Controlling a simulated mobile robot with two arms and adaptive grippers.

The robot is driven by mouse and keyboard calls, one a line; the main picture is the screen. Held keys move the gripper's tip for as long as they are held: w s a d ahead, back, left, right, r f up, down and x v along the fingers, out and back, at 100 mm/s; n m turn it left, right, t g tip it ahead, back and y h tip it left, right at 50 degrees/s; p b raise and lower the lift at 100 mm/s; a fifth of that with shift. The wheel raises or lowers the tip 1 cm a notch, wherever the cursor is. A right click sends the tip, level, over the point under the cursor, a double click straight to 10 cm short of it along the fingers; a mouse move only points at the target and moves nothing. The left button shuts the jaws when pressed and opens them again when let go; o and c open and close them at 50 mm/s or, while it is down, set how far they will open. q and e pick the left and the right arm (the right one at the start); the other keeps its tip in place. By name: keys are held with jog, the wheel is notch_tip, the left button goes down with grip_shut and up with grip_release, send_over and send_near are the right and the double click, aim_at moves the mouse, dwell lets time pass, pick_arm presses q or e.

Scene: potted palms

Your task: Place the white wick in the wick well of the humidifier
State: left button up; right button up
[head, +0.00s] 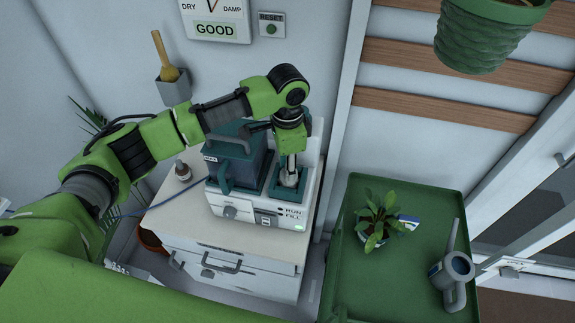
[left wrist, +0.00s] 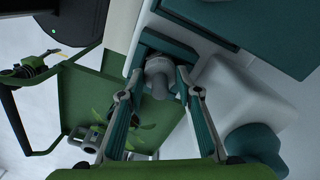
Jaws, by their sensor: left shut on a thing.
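The white humidifier (head: 232,207) stands on a white cabinet, with a dark teal tank (head: 228,158) on its left part. Its teal wick well (head: 276,189) is on the right part, and the teal rim also shows in the left wrist view (left wrist: 150,42). My left gripper (head: 290,170) points down over the well. Its fingers, also in the left wrist view (left wrist: 160,92), are shut on the pale wick (left wrist: 158,67). The wick's end is at the well's opening; how deep it sits is hard to tell. My right gripper is not in view.
A green cart (head: 345,265) to the right holds a potted plant (head: 376,218) and a grey watering can (head: 452,275). A small bottle (head: 182,170) stands left of the humidifier on the cabinet top (head: 165,215). The wall has a GOOD sign (head: 215,29) and a RESET button (head: 271,29).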

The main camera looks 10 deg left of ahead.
pick_arm(q)
jog(key=o, duration=1.1)
jog(key=shift+o, duration=0.2)
notch_tip(320, 180, up, 11)
jog(key=b, duration=0.3)
jog(key=shift+r, duration=0.65)
